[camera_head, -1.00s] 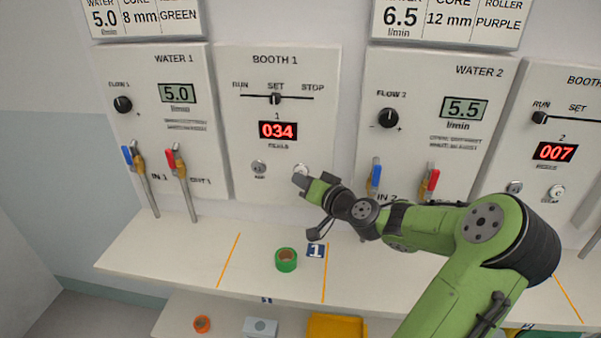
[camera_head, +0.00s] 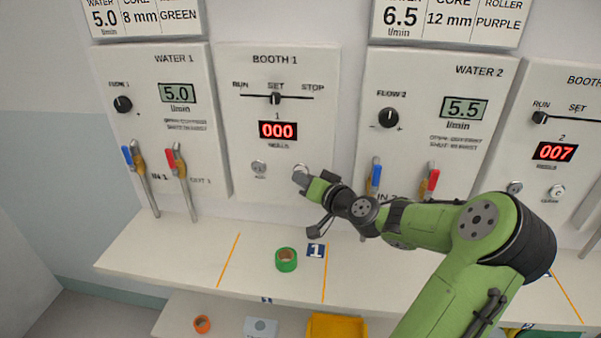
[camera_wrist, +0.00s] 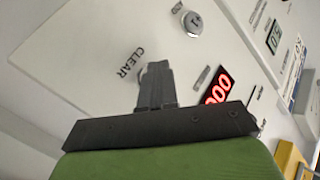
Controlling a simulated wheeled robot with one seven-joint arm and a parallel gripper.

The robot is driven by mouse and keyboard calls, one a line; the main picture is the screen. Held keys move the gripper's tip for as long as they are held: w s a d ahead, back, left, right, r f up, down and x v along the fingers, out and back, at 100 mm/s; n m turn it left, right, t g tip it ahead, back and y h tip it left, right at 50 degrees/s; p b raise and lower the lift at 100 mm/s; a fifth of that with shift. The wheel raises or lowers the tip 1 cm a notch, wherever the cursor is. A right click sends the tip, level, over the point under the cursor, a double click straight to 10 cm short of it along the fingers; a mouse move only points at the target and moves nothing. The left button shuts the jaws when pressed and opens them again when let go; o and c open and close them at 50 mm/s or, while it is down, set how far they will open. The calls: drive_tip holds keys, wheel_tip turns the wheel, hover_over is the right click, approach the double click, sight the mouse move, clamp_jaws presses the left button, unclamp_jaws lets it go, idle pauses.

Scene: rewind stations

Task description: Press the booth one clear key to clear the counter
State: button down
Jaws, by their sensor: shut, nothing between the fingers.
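The booth one panel (camera_head: 320,125) carries a red counter display (camera_head: 278,130) that reads 000. The clear key (camera_head: 301,169) is at the lower right of this panel, mostly hidden behind my gripper (camera_head: 299,179). My gripper is shut and empty, with its tips at the key. In the wrist view my gripper (camera_wrist: 155,68) points at the panel beside the CLEAR label (camera_wrist: 131,63), and only a thin edge of the key (camera_wrist: 139,77) shows. I cannot tell whether the tips touch the key. The counter display (camera_wrist: 218,88) is partly visible there.
A second round key (camera_head: 258,168) sits left of the clear key; it also shows in the wrist view (camera_wrist: 192,22). Red and blue valve levers flank the panel. A green roll (camera_head: 286,260) lies on the shelf (camera_head: 190,255) below.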

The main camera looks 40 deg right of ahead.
drive_tip(key=shift+s+a, duration=0.45)
drive_tip(key=shift+a, duration=0.1)
drive_tip(key=s+a, duration=0.1)
drive_tip(key=a, duration=0.1)
drive_tip(key=s+a+b, duration=0.1)
drive_tip(key=s+a, duration=0.1)
idle(0.3)
idle(0.7)
